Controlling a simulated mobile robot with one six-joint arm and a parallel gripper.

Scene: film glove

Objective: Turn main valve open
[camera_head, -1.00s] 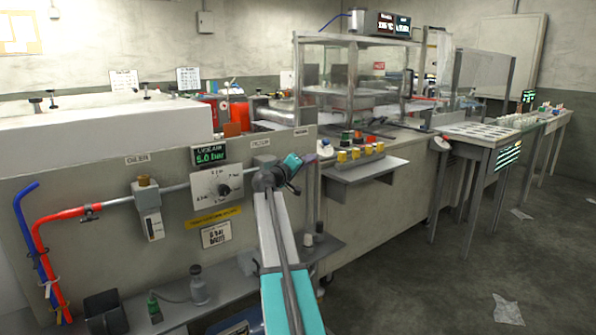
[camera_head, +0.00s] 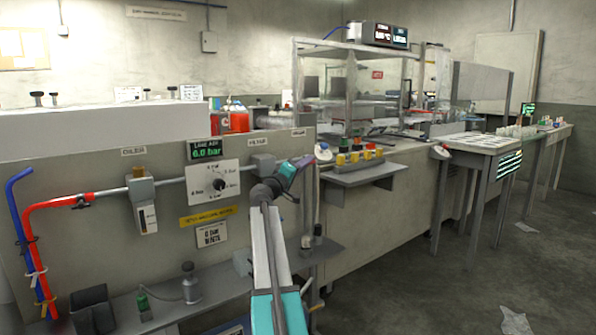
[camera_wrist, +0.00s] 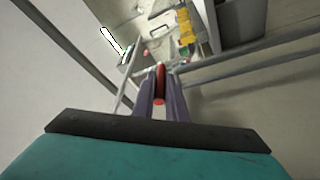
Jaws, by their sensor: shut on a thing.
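My gripper (camera_head: 304,161) is at the right end of the grey panel (camera_head: 100,230), beside a vertical pipe. In the wrist view its two long dark fingers (camera_wrist: 160,92) are shut on a slim red handle (camera_wrist: 159,80), which lies lengthwise between them. I take this handle to be the main valve's lever. In the head view my gripper and wrist hide the valve body and handle, so I cannot tell the lever's angle there. A green display (camera_head: 205,150) on the panel appears to read 6.0 bar, above a round dial (camera_head: 218,184).
A red hose (camera_head: 50,204) and a blue hose (camera_head: 22,250) run down the panel's left side. A shelf with yellow and red buttons (camera_head: 355,157) juts out just right of my gripper. A lower ledge (camera_head: 205,295) holds small bottles.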

